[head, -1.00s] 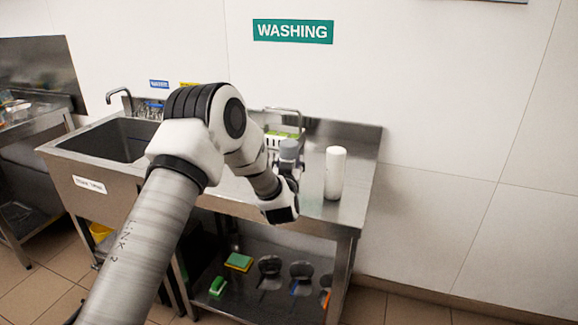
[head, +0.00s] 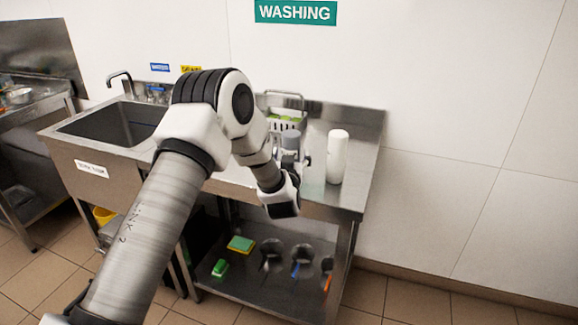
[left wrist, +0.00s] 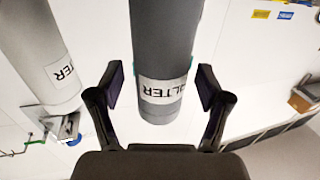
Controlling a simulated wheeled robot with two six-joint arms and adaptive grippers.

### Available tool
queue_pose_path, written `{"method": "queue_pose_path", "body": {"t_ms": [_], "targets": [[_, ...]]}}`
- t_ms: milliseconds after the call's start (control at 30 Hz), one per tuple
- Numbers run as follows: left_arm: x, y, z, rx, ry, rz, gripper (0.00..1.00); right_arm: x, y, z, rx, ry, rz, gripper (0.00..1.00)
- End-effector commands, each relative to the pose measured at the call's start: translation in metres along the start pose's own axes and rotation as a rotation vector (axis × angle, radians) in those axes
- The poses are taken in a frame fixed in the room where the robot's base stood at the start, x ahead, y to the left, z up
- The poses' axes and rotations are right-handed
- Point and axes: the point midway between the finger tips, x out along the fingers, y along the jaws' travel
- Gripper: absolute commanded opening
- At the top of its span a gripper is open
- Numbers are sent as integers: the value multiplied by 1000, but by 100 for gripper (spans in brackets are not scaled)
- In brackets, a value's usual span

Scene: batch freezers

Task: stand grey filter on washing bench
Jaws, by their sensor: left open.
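The grey filter (head: 290,141) is upright at the washing bench (head: 364,172), left of a white filter (head: 337,157). Its lower end is hidden behind my left wrist in the head view. My left gripper (left wrist: 160,88) is open, with one finger on each side of the grey filter (left wrist: 165,45). Small gaps show between the fingers and the filter. The picture is upside down there, and the filter's label shows between the fingertips. The white filter (left wrist: 35,50) also shows there, to the left. My right gripper is out of view.
The sink (head: 112,123) is at the bench's left end. The lower shelf (head: 245,285) holds sponges and scoops. Bare bench top lies right of the white filter.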

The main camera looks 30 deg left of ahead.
Motion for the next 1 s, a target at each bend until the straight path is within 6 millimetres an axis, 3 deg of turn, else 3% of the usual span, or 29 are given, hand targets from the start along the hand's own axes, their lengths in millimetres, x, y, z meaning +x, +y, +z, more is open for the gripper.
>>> {"method": "queue_pose_path", "body": {"t_ms": [300,467,533,567,633,733,800,867,900,1000], "targets": [[-80,0,2,3,-2,2,78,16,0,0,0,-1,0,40],[-101,0,3,3,-7,3,78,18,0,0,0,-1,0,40],[-108,3,17,12,-45,18,78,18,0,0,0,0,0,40],[-112,5,30,20,-79,32,78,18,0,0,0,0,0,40],[-130,12,74,49,-206,81,78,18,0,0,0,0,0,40],[-184,18,166,112,-491,175,78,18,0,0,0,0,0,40],[-242,14,230,164,-728,238,78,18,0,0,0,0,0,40],[-298,4,275,210,-933,282,78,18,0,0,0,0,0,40],[-336,-4,298,239,-1061,305,78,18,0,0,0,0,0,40],[-419,-28,332,303,-1328,343,78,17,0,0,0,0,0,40]]}}
